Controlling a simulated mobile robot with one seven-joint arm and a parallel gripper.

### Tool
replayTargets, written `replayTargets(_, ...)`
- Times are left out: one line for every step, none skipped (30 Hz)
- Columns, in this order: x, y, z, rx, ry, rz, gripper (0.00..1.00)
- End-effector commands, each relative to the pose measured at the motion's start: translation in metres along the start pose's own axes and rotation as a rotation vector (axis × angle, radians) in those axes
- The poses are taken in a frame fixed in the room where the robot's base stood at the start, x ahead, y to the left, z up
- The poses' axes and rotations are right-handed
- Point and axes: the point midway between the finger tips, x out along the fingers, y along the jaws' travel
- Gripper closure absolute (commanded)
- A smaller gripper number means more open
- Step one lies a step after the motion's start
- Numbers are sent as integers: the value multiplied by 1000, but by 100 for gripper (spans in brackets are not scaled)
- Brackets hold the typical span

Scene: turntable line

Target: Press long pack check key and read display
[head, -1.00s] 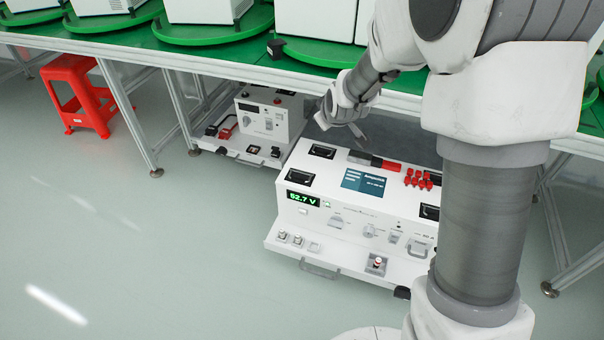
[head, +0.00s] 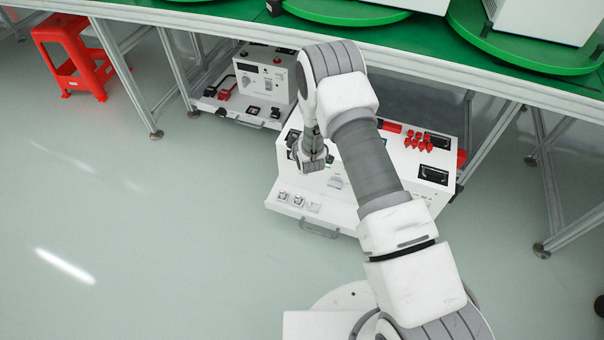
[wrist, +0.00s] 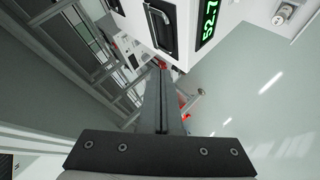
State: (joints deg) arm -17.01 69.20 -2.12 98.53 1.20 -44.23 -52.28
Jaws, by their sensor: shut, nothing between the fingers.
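A large white test unit (head: 355,208) with a front ledge stands on the floor under the bench. Its green-lit display (wrist: 208,22) shows in the wrist view, turned sideways and partly cut off; it seems to read 52.7. My gripper hides the display in the head view. Small keys (head: 298,200) sit on the ledge's left end, and one key (wrist: 283,14) shows at the wrist view's top right. I cannot tell which is the check key. My gripper (head: 312,168) is shut and empty over the unit's left part; its fingers (wrist: 162,70) also show in the wrist view.
A smaller white unit (head: 262,82) with its own panel stands behind to the left, under the bench (head: 460,68). Bench legs and a red stool (head: 72,55) are farther left. Red connectors (head: 418,140) stand on the large unit's top. The floor in front is clear.

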Motion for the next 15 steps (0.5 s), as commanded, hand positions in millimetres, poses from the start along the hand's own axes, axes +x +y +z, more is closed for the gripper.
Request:
replayTargets(6, -17, 8, -24, 6, -1, 100)
replayTargets(9, -25, 11, -38, 12, 2, 100)
replayTargets(12, -36, 16, -59, 20, 6, 100)
replayTargets(14, -44, 19, -73, 26, 10, 100)
replayTargets(16, -53, 23, -87, 34, 15, 100)
replayTargets(19, -64, 28, -108, 42, 19, 100)
replayTargets(20, -73, 31, -122, 48, 22, 100)
replayTargets(22, -81, 35, -137, 54, 26, 100)
replayTargets(23, -93, 41, -156, 63, 31, 100)
replayTargets(24, -101, 45, -171, 69, 35, 100)
replayTargets(24, -110, 49, -186, 75, 39, 100)
replayTargets(24, -122, 55, -204, 83, 43, 100)
replayTargets(24, -130, 58, -219, 90, 49, 100)
replayTargets(24, -138, 62, -233, 96, 52, 100)
replayTargets(23, -149, 68, -251, 104, 57, 100)
